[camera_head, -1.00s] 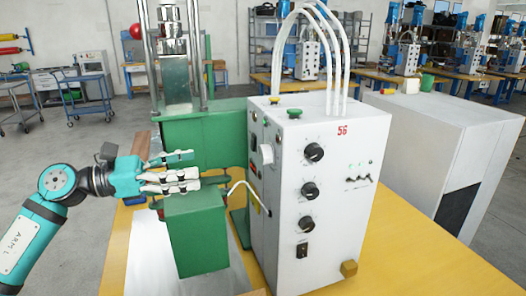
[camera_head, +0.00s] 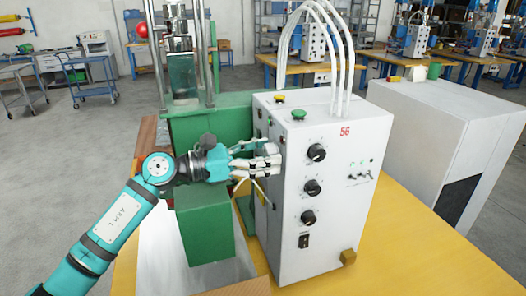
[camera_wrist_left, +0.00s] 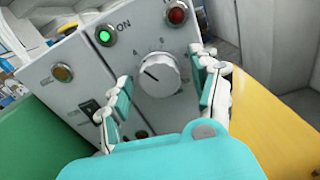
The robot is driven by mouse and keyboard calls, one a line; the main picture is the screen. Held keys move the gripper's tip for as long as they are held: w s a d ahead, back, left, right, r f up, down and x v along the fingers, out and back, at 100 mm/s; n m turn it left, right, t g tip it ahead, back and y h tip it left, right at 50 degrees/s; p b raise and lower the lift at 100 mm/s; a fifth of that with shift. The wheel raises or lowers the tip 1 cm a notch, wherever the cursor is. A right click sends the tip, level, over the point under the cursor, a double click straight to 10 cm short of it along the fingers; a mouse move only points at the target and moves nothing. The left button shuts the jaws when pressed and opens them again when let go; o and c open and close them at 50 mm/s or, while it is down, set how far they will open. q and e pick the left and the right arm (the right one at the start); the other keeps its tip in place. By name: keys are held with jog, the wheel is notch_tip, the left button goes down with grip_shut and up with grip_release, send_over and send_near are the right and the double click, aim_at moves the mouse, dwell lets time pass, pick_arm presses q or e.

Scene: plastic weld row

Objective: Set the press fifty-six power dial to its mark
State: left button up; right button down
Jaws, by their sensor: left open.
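The press box (camera_head: 330,215) is white with a red 56 on its front. Its power dial, a pale round knob (camera_wrist_left: 160,74) with a dark pointer line, is on the left side face. In the wrist view the pointer slants to the upper left, with small characters around the dial too fine to read surely. My left gripper (camera_wrist_left: 162,68) is open, its fingers on either side of the knob; I cannot tell whether they touch it. In the head view my left gripper (camera_head: 277,163) is at that side face and partly hides the knob. My right gripper is not in view.
A lit green lamp (camera_wrist_left: 105,37), red button (camera_wrist_left: 177,14), amber lamp (camera_wrist_left: 63,73) and black switch (camera_wrist_left: 89,108) surround the dial. Green press parts (camera_head: 205,230) stand below my left arm. Black knobs (camera_head: 316,152) line the box front.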

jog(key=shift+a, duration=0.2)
pick_arm(q)
jog(key=shift+c, duration=1.7)
jog(key=c, duration=0.8)
jog(key=shift+c, duration=0.2)
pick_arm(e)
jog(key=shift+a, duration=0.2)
